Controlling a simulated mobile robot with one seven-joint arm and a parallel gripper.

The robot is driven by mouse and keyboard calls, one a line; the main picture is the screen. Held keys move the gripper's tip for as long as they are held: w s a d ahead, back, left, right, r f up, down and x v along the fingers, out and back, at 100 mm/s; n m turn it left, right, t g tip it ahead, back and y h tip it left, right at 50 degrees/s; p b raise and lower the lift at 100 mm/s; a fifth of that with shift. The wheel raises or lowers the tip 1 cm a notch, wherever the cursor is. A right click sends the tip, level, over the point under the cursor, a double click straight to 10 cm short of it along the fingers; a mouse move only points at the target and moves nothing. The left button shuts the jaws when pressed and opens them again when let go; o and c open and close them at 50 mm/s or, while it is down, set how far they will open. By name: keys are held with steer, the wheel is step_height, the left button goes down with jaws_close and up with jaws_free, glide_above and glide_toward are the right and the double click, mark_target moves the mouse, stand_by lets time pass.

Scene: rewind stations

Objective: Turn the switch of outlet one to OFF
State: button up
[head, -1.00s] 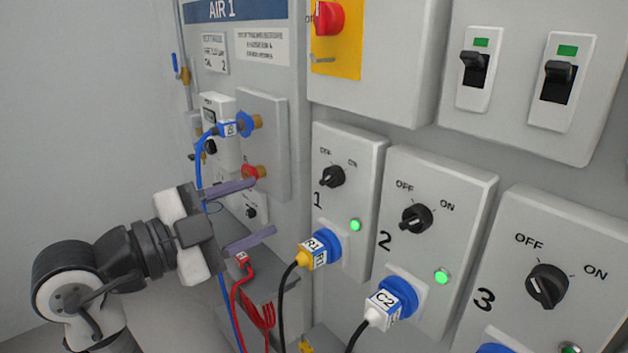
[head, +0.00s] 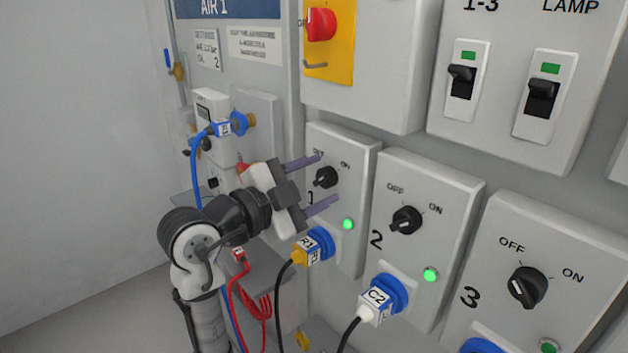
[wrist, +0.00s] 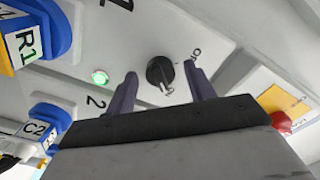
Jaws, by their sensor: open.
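The black rotary switch (head: 326,177) of outlet one sits on the grey panel marked 1 (head: 352,160), between OFF and ON labels. Its green lamp (head: 348,224) is lit. My gripper (head: 329,178) is open, its two purple fingers reaching toward the switch, one above it and one below in the head view. In the wrist view the switch (wrist: 160,72) shows between the fingertips (wrist: 160,77), with nothing gripped. Its white pointer line slants toward the lower right there. I cannot tell whether a finger touches the knob.
The blue socket with the yellow R1 plug (head: 312,247) is just below my gripper, its black cable hanging down. Outlet two's switch (head: 406,220) and C2 plug (head: 381,299) are to the right. The red switch (head: 322,24) is above. Open floor lies left.

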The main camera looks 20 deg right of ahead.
steer(key=c, duration=1)
steer(key=shift+n, duration=0.4)
steer(key=n+p, duration=0.1)
steer(key=n, duration=0.2)
steer(key=shift+r+n, duration=0.1)
steer(key=shift+n, duration=0.3)
steer(key=n+p, duration=0.2)
steer(key=n, duration=0.2)
steer(key=shift+n, duration=0.3)
steer(key=n+p, duration=0.3)
steer(key=n, duration=0.2)
steer(key=shift+r+p, duration=0.1)
steer(key=shift+p, duration=0.3)
steer(key=shift+n+p, duration=1.2)
steer(key=shift+n, duration=0.5)
steer(key=shift+f+n, duration=0.2)
steer(key=shift+n, duration=0.1)
